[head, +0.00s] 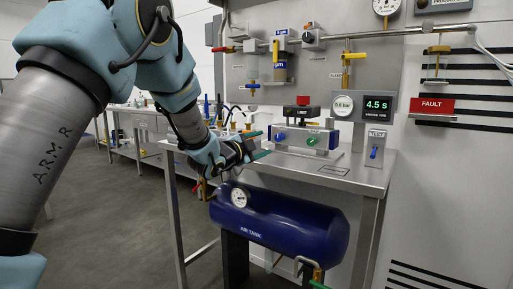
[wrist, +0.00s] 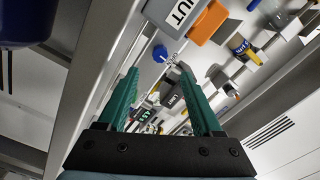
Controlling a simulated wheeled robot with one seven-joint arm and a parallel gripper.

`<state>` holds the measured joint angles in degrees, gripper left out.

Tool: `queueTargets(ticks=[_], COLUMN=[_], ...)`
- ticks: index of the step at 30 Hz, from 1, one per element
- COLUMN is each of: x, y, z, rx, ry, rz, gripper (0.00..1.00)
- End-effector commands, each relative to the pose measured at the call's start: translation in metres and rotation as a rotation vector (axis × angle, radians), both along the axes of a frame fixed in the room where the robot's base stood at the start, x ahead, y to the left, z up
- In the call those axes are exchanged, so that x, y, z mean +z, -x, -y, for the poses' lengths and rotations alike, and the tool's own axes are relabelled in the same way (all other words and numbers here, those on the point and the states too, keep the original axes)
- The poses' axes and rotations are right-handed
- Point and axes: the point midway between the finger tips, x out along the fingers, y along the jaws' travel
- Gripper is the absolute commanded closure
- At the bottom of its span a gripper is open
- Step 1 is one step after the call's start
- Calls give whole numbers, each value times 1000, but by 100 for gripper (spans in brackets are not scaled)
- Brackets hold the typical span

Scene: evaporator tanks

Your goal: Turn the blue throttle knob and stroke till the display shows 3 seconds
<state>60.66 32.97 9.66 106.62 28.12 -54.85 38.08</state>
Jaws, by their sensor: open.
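The blue throttle knob (head: 279,137) is on the front of a grey valve block (head: 300,139) on the bench. A green knob (head: 312,142) sits to its right. My gripper (head: 259,145) is open and empty, just left of the blue knob and apart from it. The display (head: 377,106) reads 4.5 s. A blue lever (head: 374,152) stands on the TEST box right of the block. In the wrist view, a blue round knob (wrist: 160,53) shows beyond the open green fingers (wrist: 160,74); I cannot tell the distance.
A red-topped LIMIT box (head: 303,112) stands behind the valve block. A round gauge (head: 343,105) is beside the display. A blue air tank (head: 280,220) lies below the bench top (head: 350,182). A red FAULT sign (head: 433,106) is on the wall. Bench space before the block is mostly clear.

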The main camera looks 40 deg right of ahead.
Motion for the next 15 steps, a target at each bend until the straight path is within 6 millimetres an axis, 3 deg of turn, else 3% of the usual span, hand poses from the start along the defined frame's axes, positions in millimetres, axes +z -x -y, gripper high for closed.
queueTargets(ticks=[6,15], x=[0,0], y=[6,7], z=[-23,-27], rx=[1,0], ry=[0,0], rz=[-1,-1], gripper=[33,33])
